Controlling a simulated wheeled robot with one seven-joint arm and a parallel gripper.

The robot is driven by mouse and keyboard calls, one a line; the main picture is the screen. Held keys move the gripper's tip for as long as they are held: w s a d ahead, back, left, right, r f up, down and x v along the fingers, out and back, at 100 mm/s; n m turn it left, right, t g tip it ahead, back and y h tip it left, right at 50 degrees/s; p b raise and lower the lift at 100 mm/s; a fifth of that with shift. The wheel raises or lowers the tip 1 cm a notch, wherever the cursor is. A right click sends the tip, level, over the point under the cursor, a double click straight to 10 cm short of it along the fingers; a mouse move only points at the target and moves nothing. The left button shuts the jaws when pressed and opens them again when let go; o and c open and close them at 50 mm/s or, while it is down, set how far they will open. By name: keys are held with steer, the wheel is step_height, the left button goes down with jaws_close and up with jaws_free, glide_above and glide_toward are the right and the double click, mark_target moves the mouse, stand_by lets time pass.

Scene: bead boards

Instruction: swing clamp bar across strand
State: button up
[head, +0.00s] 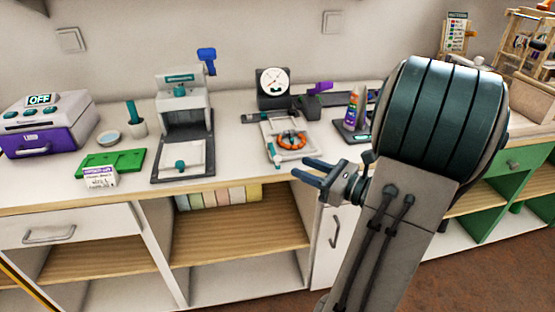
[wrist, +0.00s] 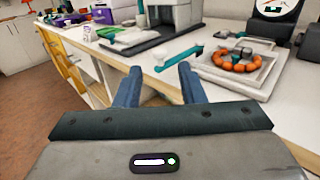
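A strand of orange beads lies curled in a ring (head: 304,145) on a pale square board (head: 285,157). The strand also shows in the wrist view (wrist: 234,66), with a dark green piece at it. A teal clamp bar (head: 271,152) lies along the board's left side, beside the strand and not across it. In the wrist view the bar (wrist: 180,58) runs along the board's near left side, with a raised end. My gripper (head: 302,169) is open and empty, just off the counter's front edge. Its blue fingers (wrist: 160,72) are apart from the bar.
A dial gauge (head: 272,82) stands behind the board. A grey press-like stand (head: 184,115) is to the left, and a bottle on a scale (head: 354,112) to the right. The counter's front edge (head: 232,184) runs beneath my gripper.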

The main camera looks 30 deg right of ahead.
mark_target(278, 157)
steer(key=b+x, duration=0.1)
steer(key=x, duration=0.7)
steer(key=shift+w+a+f, duration=0.1)
steer(key=shift+w+a, duration=0.05)
steer(key=shift+w, duration=0.05)
jaws_close()
